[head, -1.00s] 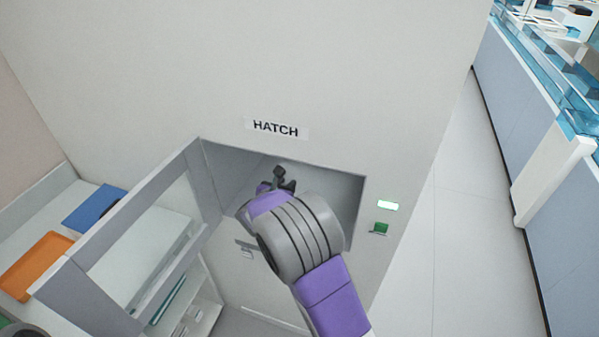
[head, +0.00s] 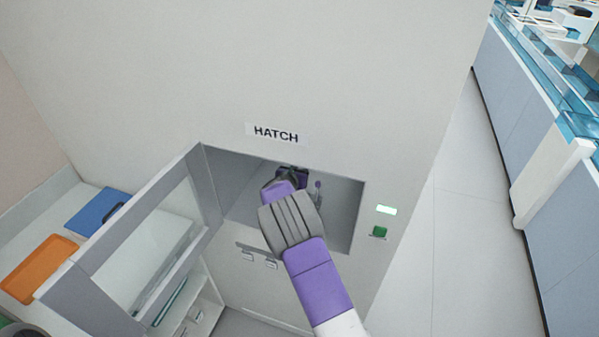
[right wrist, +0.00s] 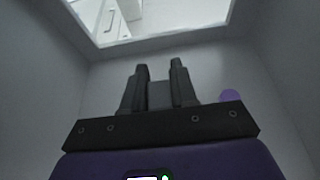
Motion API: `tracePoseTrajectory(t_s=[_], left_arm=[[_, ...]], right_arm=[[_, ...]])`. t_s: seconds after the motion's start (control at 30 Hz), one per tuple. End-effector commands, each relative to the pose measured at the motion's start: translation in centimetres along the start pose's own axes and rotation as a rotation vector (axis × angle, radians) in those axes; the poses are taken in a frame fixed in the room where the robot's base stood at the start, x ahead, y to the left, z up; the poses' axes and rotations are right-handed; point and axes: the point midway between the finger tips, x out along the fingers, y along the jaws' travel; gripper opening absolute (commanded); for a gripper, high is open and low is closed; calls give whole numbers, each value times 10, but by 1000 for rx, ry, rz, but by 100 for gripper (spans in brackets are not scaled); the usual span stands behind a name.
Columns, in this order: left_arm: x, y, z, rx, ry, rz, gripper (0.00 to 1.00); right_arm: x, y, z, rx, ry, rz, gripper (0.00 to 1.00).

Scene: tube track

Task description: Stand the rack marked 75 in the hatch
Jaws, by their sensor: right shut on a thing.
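The hatch (head: 240,178) is an open grey recess in the wall under a sign reading HATCH (head: 276,133). My right arm reaches into it, with the right gripper (head: 291,174) inside near the top. In the right wrist view the gripper's dark fingers (right wrist: 160,75) are close together around a narrow grey piece (right wrist: 160,96), seemingly part of the rack. Most of the rack and its marking are hidden. A small purple round thing (right wrist: 233,97) shows beside the gripper; what it belongs to is unclear. My left gripper is not in view.
The hatch's glazed door (head: 160,240) stands swung open at the left. Beyond it, a counter holds an orange tray (head: 38,268) and a blue tray (head: 97,209).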

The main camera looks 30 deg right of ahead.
Motion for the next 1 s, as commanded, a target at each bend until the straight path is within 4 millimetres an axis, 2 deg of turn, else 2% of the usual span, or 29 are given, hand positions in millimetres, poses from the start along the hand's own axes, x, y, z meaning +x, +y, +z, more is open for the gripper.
tracePoseTrajectory(t_s=[0.47, 0.5, 0.63, 1.0], left_arm=[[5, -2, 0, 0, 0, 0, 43], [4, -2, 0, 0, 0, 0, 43], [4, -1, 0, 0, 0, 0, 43], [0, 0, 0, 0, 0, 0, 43]], right_arm=[[3, 0, -8, 2, -2, 0, 0], [3, 0, -8, 1, -1, 0, 32], [3, 0, -7, 1, 0, 0, 52], [1, 0, -4, 1, -1, 0, 52]])
